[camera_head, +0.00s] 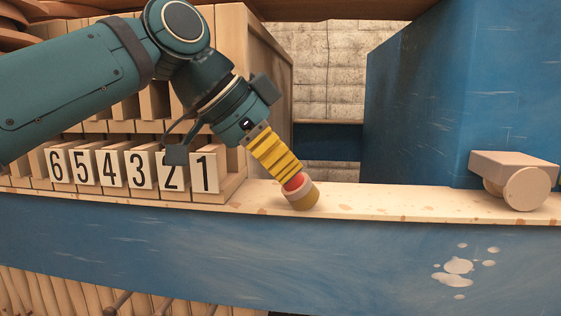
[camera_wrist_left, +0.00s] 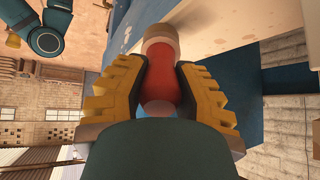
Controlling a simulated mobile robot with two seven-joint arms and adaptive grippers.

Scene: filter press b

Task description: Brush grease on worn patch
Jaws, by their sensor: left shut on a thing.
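My left gripper (camera_head: 291,180) has yellow ribbed fingers shut on the red handle of a short brush (camera_head: 303,197). The brush points down and right, its brown round end at the cream rail top (camera_head: 390,201), right of the number 1 plate. Whether it touches the rail is unclear. In the left wrist view the gripper (camera_wrist_left: 160,68) pinches the red handle of the brush (camera_wrist_left: 160,38) from both sides. The rail top has brownish specks; I cannot tell which mark is the worn patch.
Number plates (camera_head: 128,168) reading 6 to 1 stand left of the gripper, below my left arm. A blue block (camera_head: 425,100) rises behind the rail. A pale block with a round face (camera_head: 527,188) sits at the right. White splotches (camera_head: 458,266) mark the blue beam (camera_head: 330,250).

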